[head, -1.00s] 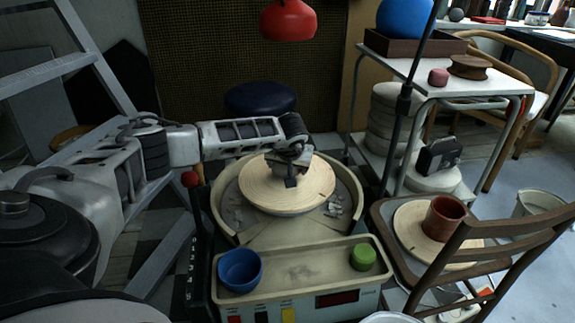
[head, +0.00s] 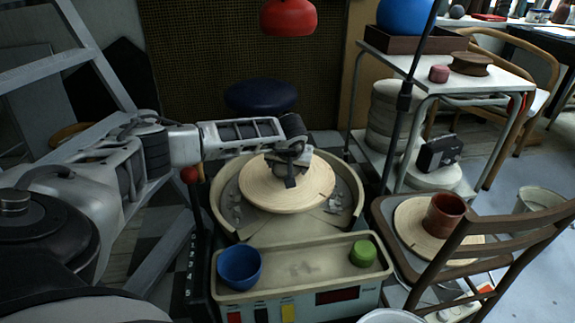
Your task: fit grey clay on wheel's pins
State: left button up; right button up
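The pottery wheel's round wooden bat (head: 262,194) sits in the beige splash pan (head: 236,226) at the middle of the head view. My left gripper (head: 291,182) reaches in from the left and points down over the bat. A small grey lump, perhaps the grey clay (head: 283,168), shows partly behind the gripper. The gripper hides most of it, so I cannot tell whether the fingers are shut on it. No pins are visible. My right gripper is out of view.
A wooden chair (head: 478,236) at right bears a bat and a brown cup (head: 444,215). A red lamp (head: 288,17) hangs above. A metal ladder (head: 96,55) stands at left.

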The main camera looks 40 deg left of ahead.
pick_arm(q)
jog(key=shift+w+r, duration=0.1)
jog(key=shift+r, duration=0.05)
jog(key=o, duration=1.8)
jog(key=shift+f, duration=0.25)
jog(key=p+v, duration=0.2)
jog(key=v, duration=0.3)
jog(key=shift+a, duration=0.1)
jog(key=p+v, duration=0.3)
jog(key=v, duration=0.8)
jog(key=shift+r, duration=0.15)
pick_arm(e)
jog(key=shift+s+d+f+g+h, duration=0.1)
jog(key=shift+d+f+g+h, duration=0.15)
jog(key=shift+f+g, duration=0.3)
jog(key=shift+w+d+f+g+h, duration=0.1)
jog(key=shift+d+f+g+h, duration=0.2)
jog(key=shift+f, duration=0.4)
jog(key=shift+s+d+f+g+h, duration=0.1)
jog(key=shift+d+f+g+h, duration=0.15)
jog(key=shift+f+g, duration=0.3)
